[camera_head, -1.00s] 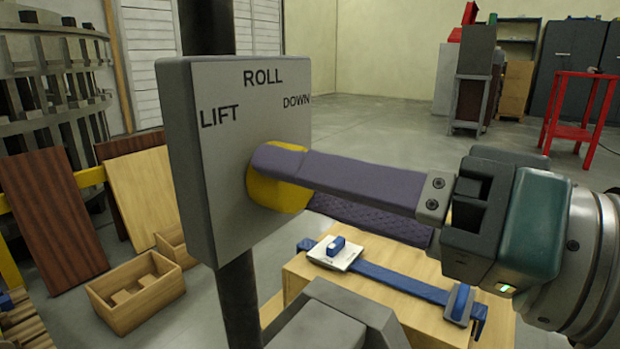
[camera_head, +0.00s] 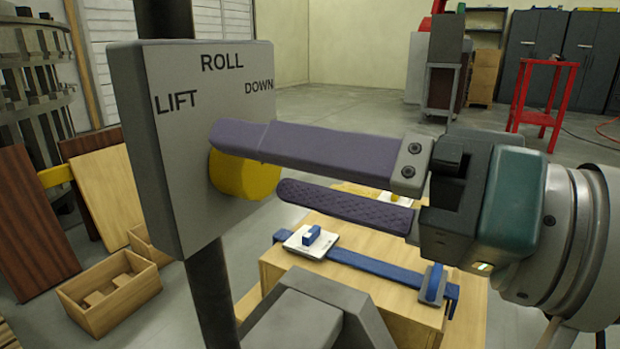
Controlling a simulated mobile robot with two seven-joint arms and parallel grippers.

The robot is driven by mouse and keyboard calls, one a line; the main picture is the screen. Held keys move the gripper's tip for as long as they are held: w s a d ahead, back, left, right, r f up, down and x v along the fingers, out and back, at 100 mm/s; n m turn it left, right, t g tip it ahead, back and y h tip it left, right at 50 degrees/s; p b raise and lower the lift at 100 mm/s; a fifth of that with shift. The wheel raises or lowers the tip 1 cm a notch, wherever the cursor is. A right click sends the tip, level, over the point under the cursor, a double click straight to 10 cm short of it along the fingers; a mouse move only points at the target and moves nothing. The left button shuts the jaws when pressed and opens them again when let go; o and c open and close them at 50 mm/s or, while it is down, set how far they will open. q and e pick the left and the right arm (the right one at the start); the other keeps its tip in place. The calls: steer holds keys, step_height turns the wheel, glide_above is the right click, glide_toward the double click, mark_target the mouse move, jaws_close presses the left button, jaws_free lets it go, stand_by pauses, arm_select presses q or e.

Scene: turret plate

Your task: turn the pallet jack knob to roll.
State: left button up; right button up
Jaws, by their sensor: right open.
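The yellow knob (camera_head: 236,182) sits on the front of a grey panel (camera_head: 160,160) lettered LIFT on the left, ROLL at the top and DOWN on the right. My right gripper (camera_head: 262,165) comes in from the right with its two purple fingers apart. The upper finger crosses in front of the knob's top part and hides it. The lower, textured finger ends just right of the knob's edge. I cannot tell whether either finger touches the knob, nor which label it points at. My left gripper is not in view.
The panel stands on a dark post (camera_head: 212,295). Below my right gripper is a wooden box (camera_head: 395,300) with a blue bar and a white plate on top. An open wooden crate (camera_head: 112,290) and boards (camera_head: 105,190) are at left. A red stand (camera_head: 540,115) is far behind, with open floor around it.

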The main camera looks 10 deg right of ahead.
steer(key=b+v, duration=0.3)
steer(key=v, duration=0.6)
steer(key=shift+s, duration=0.1)
